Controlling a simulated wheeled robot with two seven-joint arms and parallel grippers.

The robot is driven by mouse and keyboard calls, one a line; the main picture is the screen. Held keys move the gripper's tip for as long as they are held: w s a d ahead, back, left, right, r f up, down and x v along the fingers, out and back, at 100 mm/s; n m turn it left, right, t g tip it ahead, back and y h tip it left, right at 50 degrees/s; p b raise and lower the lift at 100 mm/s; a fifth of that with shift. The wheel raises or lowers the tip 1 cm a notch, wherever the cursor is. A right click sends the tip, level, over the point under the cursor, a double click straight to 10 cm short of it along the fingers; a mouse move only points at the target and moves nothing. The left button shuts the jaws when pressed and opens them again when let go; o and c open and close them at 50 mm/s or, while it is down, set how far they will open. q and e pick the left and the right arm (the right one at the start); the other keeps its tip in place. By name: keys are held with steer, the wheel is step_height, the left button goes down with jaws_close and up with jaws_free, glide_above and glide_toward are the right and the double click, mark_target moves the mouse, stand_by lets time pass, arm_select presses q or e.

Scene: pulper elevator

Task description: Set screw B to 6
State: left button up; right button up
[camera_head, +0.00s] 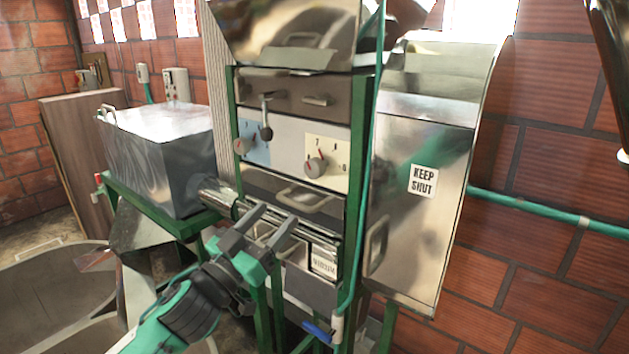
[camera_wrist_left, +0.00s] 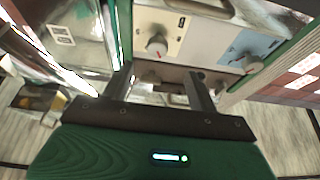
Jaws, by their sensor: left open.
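Two dial knobs sit on the machine's front panel. The right knob (camera_head: 315,167) is grey with a red mark, on a cream plate (camera_head: 336,150) with digits; a 7 shows near its top left. The left knob (camera_head: 241,146) is on a pale blue plate (camera_head: 258,150). I cannot read which is screw B. In the left wrist view the cream-plate knob (camera_wrist_left: 157,46) and the blue-plate knob (camera_wrist_left: 252,65) both show beyond the fingers. My left gripper (camera_head: 273,214) is open and empty, below the panel and apart from both knobs. My right gripper is not in view.
A steel side cover marked KEEP SHUT (camera_head: 424,181) stands right, a metal box (camera_head: 160,160) left, and a teal pipe (camera_head: 540,212) runs along the brick wall.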

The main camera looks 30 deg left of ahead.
mark_target(311, 171)
arm_select(q)
steer(key=p+x, duration=0.1)
steer(key=x, duration=0.3)
steer(key=p+x, duration=0.1)
steer(key=x, duration=0.3)
steer(key=r+p+x, duration=0.1)
steer(key=p+x, duration=0.1)
steer(key=x, duration=0.2)
steer(key=shift+w+r, duration=0.1)
steer(key=shift+r, duration=0.05)
steer(key=shift+w+d+r, duration=0.1)
steer(key=shift+w+d, duration=0.05)
steer(key=shift+w, duration=0.5)
steer(key=c, duration=1)
